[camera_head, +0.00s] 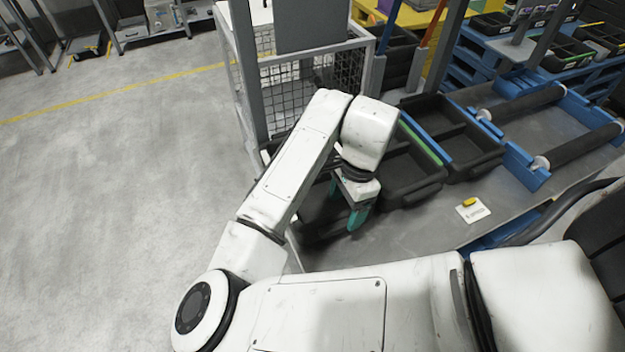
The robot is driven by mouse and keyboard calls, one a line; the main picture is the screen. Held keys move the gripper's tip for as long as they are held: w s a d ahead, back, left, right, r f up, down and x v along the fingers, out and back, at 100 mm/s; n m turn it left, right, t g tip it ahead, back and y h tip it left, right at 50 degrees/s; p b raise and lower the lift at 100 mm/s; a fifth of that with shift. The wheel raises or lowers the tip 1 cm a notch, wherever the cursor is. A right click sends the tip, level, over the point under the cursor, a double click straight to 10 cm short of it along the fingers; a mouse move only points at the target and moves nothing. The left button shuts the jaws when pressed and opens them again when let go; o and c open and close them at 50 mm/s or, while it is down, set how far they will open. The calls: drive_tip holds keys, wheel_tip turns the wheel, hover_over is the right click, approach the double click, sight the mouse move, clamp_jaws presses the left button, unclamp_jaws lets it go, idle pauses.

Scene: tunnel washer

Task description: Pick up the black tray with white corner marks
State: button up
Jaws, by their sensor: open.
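My gripper (347,204), with teal fingers, points down over the left end of the grey work table. It is open, and nothing shows between its fingers. A black tray (412,192) with a divider sits just right of the gripper. A second black tray (474,168) lies beyond it, to the right. A dark, low shape (318,222), perhaps another tray, lies left of and partly under the gripper; my arm hides much of it. I cannot make out white corner marks on any of these, so I cannot tell which is the task's tray.
A wire mesh cage (283,100) stands behind my arm. A green strip (420,144) and a blue strip run between the trays. Black rollers in blue frames (525,103) are at right. A white card (472,211) with a yellow piece lies on the table. The floor at left is clear.

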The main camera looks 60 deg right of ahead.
sight(341, 219)
drive_tip(key=shift+w+a+f, duration=0.1)
drive_tip(key=shift+a+f, duration=0.1)
drive_tip(key=shift+f, duration=0.55)
drive_tip(key=shift+a+f, duration=0.15)
drive_tip(key=shift+f, duration=0.6)
drive_tip(key=shift+w+a+f, duration=0.1)
drive_tip(key=shift+a+f, duration=0.1)
drive_tip(key=shift+f, duration=0.55)
drive_tip(key=shift+c, duration=0.4)
drive_tip(key=c, duration=1.2)
drive_tip(key=shift+r, duration=0.1)
